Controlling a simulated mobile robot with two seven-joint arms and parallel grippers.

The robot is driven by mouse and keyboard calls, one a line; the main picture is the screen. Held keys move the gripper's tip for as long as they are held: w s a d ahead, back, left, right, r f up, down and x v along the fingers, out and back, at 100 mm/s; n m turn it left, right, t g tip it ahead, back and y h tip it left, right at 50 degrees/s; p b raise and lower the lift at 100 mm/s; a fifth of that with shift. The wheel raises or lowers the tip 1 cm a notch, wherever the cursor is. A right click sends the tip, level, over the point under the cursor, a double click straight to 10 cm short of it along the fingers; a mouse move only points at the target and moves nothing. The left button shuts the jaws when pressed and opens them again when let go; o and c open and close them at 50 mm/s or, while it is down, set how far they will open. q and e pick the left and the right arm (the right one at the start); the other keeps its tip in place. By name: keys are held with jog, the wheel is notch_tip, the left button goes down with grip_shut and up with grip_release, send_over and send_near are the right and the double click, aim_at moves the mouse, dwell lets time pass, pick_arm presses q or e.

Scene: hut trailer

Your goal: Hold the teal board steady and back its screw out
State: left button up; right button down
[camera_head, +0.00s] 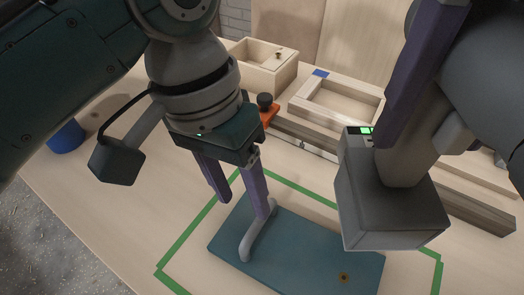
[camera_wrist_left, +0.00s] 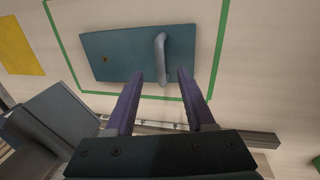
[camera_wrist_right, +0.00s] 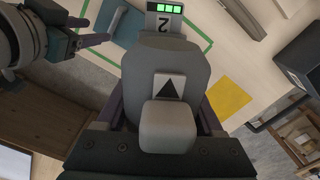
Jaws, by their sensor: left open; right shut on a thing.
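The teal board (camera_head: 300,252) lies flat on the table inside a green tape outline. A grey bar handle (camera_head: 258,236) stands on it, and a brass-coloured screw (camera_head: 343,277) sits near its right edge in the head view. The screw also shows in the left wrist view (camera_wrist_left: 105,60). My left gripper (camera_head: 242,200) is open above the board's handle end. In the left wrist view its fingertips (camera_wrist_left: 160,76) straddle the line of the handle without closing on it. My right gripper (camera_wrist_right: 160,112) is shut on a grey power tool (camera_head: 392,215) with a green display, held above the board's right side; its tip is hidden.
An open wooden box (camera_head: 262,65), a wooden frame (camera_head: 335,104), an orange clamp with a black knob (camera_head: 266,104) and long timber rails (camera_head: 470,205) stand behind the board. A blue object (camera_head: 66,138) is at left. A yellow sheet (camera_wrist_right: 229,97) lies on the table.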

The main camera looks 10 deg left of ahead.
aim_at(253, 228)
pick_arm(q)
jog(key=f, duration=0.3)
jog(key=d+f, duration=0.1)
jog(key=f, duration=0.5)
jog(key=shift+s+d, duration=0.25)
jog(key=shift+d, duration=0.1)
pick_arm(e)
jog(key=shift+r, duration=0.1)
pick_arm(q)
grip_shut()
dwell(0.7)
dwell(0.4)
